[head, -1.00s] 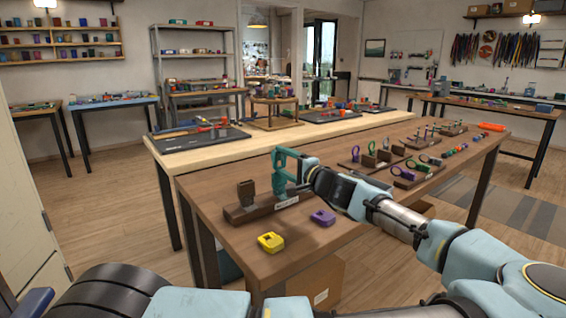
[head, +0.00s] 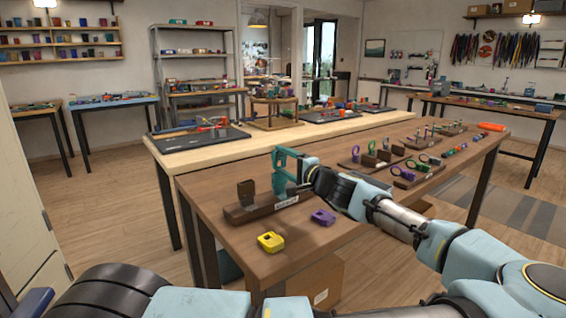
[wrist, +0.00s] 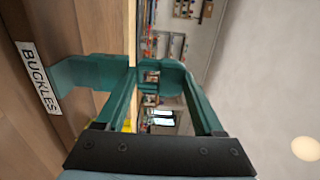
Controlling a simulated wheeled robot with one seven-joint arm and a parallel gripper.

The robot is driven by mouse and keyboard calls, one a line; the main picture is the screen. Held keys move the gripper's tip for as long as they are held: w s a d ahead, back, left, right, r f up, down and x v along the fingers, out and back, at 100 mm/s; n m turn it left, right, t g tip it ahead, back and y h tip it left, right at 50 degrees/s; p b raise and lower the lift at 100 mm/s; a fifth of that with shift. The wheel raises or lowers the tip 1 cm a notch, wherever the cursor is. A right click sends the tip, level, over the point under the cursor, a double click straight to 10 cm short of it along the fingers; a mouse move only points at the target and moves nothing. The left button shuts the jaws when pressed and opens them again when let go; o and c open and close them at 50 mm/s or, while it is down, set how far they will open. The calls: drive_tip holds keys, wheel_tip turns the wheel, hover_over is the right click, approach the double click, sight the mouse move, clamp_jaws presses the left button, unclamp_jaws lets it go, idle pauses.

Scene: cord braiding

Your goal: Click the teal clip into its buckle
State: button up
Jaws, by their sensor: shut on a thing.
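A teal upright piece (head: 279,183), which looks like the teal buckle, stands on the dark wooden stand (head: 235,214) at the front left of the brown table. It shows in the wrist view (wrist: 85,72) next to the stand's BUCKLES label (wrist: 38,77). My gripper (head: 280,160) is just above it, its teal fingers reaching to the left. In the wrist view my gripper (wrist: 158,76) is shut on a teal piece between its fingertips, likely the teal clip. The pieces overlap in line; same colours hide where one ends, and I cannot tell whether they are joined.
A dark brown block (head: 246,194) stands on the stand's left part. A yellow piece (head: 270,241) and a purple piece (head: 322,217) lie in front on the brown table (head: 225,245). Wooden racks with coloured rings (head: 370,155) stand farther right, beyond my arm.

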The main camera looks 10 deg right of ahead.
sight(282, 165)
drive_tip(key=shift+d+f, duration=0.3)
drive_tip(key=shift+f, duration=0.4)
drive_tip(key=o, duration=1.3)
drive_tip(key=shift+s, duration=0.1)
drive_tip(key=shift+v, duration=1.3)
drive_tip(key=v, duration=0.3)
drive_tip(key=shift+s+r, duration=0.1)
drive_tip(key=shift+r, duration=0.05)
drive_tip(key=shift+a, duration=0.1)
